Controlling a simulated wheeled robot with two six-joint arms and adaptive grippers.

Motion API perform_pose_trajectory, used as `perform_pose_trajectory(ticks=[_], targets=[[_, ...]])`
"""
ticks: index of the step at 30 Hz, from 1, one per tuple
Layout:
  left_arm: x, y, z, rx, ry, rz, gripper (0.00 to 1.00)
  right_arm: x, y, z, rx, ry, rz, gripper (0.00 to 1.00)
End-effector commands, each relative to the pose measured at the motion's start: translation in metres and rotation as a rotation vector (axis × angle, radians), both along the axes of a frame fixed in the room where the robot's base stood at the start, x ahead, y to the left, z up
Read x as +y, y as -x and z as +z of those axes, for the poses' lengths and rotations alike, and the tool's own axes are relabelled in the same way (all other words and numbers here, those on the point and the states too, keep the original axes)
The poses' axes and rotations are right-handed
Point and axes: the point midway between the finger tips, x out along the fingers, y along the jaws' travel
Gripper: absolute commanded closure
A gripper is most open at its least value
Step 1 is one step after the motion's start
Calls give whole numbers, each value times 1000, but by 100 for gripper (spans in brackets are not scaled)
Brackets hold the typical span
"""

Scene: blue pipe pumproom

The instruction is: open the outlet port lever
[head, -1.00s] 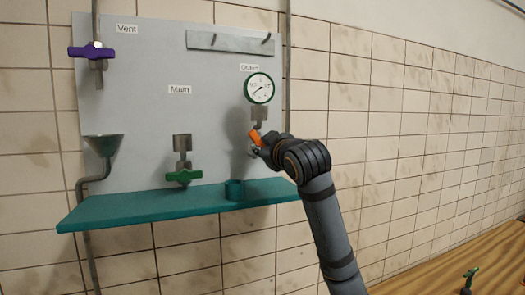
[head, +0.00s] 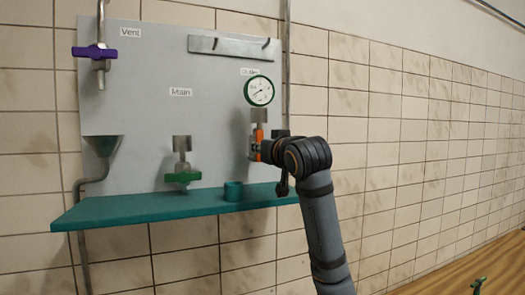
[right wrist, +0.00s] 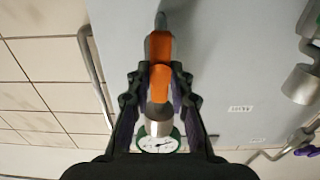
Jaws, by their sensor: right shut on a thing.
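The outlet lever is orange (head: 259,133) and hangs below a grey metal fitting (head: 259,116) under the round gauge (head: 259,91) on the grey panel. It stands nearly upright in the head view. In the right wrist view the orange lever (right wrist: 160,48) lies between the two dark fingers. My right gripper (head: 257,150) reaches in from the right and is shut on the lever. It also shows in the right wrist view (right wrist: 161,85). The "Outlet" label (head: 250,72) is just above the gauge. My left gripper is in neither view.
Tiled wall lies to the right.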

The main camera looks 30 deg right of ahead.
Motion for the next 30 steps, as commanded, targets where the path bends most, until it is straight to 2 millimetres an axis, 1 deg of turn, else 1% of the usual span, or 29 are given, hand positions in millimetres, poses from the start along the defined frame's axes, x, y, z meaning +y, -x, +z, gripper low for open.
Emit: perform_pose_trajectory(ticks=[1,14,15,19,27,30], targets=[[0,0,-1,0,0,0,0,0,-1,-3,6,-8,1,100],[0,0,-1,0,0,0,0,0,-1,-3,5,-15,1,100],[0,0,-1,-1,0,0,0,0,-1,-3,5,-15,1,74],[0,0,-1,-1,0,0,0,0,-1,-2,3,-13,1,57],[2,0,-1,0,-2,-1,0,0,0,-1,-1,-11,0,57],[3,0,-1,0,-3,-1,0,1,6,0,-2,-10,-1,57]])
